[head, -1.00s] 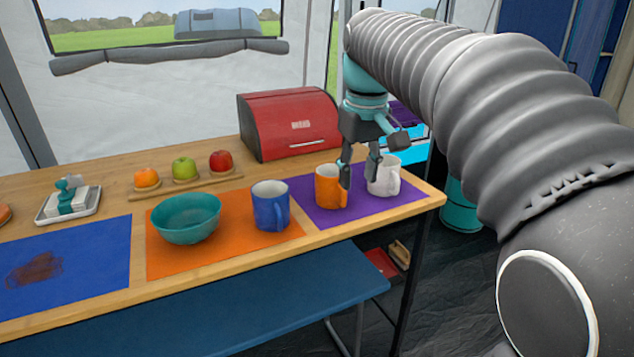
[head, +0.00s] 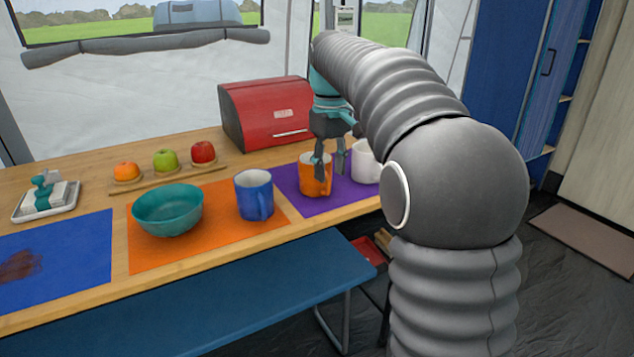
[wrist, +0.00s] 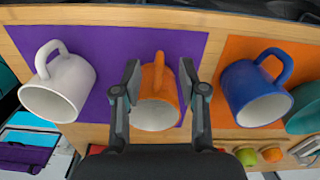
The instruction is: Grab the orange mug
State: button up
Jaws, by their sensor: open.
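The orange mug (head: 314,184) stands upright on the purple mat (head: 343,191) near the right end of the table. It also shows in the wrist view (wrist: 158,95), with its handle toward the top of the picture. My gripper (head: 330,172) is over the orange mug, pointing down. In the wrist view my gripper (wrist: 160,82) is open, with one finger on each side of the mug and its handle. I cannot tell whether either finger touches the mug. In the head view the fingers hide part of the mug.
A white mug (wrist: 62,86) stands on the same mat, on the other side of one finger. A blue mug (head: 254,194) and a teal bowl (head: 168,209) stand on the orange mat (head: 150,255). A red bread box (head: 262,114) is behind. A blue bench (head: 250,295) runs along the table's front.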

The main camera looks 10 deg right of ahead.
aim_at(328, 179)
jog(key=shift+w+f+b, duration=0.2)
jog(key=shift+f, duration=1.35)
jog(key=shift+w+f+b, duration=0.15)
jog(key=shift+f+b, duration=0.05)
jog(key=shift+f, duration=1.3)
grip_shut()
